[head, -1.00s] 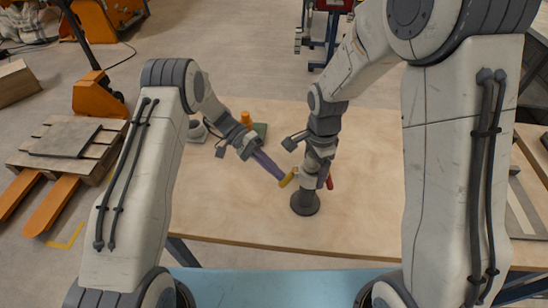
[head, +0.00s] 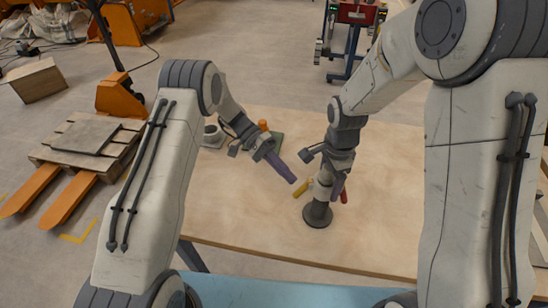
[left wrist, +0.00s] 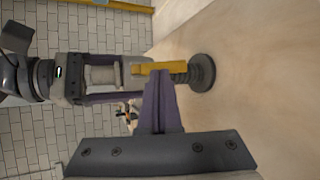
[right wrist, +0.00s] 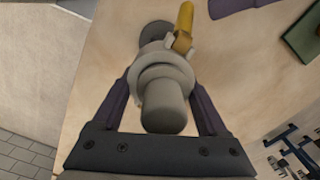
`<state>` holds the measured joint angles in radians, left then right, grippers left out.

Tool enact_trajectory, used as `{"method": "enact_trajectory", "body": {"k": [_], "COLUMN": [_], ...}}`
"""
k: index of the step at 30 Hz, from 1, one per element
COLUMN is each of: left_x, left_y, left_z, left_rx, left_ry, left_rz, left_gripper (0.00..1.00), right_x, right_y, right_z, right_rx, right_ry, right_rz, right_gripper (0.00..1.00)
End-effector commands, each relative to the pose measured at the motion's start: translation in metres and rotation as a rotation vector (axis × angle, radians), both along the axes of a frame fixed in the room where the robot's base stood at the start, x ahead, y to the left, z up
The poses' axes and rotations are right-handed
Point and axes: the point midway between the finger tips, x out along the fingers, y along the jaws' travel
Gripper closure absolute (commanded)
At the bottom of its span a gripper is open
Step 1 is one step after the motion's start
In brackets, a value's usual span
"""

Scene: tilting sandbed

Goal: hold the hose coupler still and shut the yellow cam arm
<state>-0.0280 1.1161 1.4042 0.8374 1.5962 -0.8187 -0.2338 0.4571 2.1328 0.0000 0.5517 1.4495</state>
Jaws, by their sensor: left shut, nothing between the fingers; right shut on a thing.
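The pale hose coupler (head: 322,189) stands upright on a dark round base (head: 318,214) on the table. My right gripper (head: 326,190) is shut around its body, with one finger on each side in the right wrist view (right wrist: 168,100). The yellow cam arm (head: 302,187) sticks out from the coupler's left side; it also shows in the right wrist view (right wrist: 184,28). My left gripper (head: 293,180) is shut and empty, its purple tip just short of the yellow arm. In the left wrist view the fingers (left wrist: 158,78) overlap the yellow arm (left wrist: 165,68); contact cannot be told.
A red cam arm (head: 343,196) is on the coupler's right side, partly hidden by my right gripper. An orange piece (head: 262,125) and a green block (head: 277,142) lie behind my left gripper. The wooden table (head: 390,215) is clear to the right.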

Motion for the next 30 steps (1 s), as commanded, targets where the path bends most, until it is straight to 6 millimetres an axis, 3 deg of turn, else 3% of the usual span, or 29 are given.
{"method": "enact_trajectory", "body": {"k": [15, 30], "left_x": [0.062, 0.074], "left_y": [0.079, 0.094], "left_z": [0.040, 0.049], "left_rx": [0.002, 0.001], "left_ry": [-0.002, 0.001], "left_rz": [0.001, 0.001], "left_gripper": [1.00, 1.00], "right_x": [0.000, 0.000], "right_y": [0.000, 0.000], "right_z": [0.001, 0.001], "right_rx": [0.001, 0.000], "right_ry": [-0.002, -0.001], "right_rz": [0.000, 0.000], "right_gripper": [1.00, 1.00]}}
